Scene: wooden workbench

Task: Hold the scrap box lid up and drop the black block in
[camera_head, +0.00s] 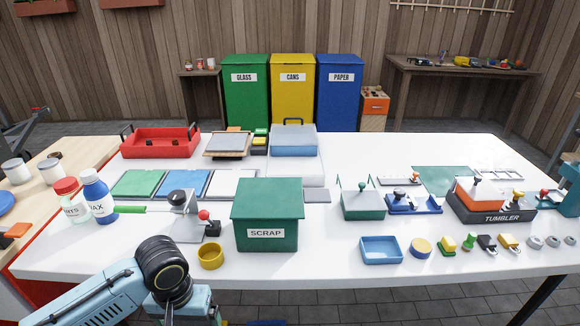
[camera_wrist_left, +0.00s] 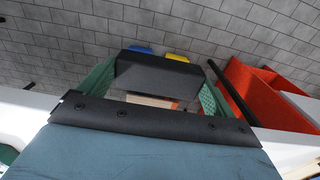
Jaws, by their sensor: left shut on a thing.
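The green scrap box (camera_head: 266,237) stands near the front of the white bench, with its SCRAP label facing me. Its green lid (camera_head: 268,198) is down. My left arm comes in at the lower left in the head view, in front of the bench, and its fingers are cut off there. In the left wrist view my left gripper (camera_wrist_left: 152,96) has its green pads on either side of a dark block (camera_wrist_left: 155,70), which I take for the black block. The gripper is shut on it. My right gripper is not in view.
A yellow ring (camera_head: 210,256) and a lever press (camera_head: 187,222) stand left of the scrap box. A blue tray (camera_head: 381,250) and several small parts line the front edge to the right. The bench strip between box and blue tray is clear.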

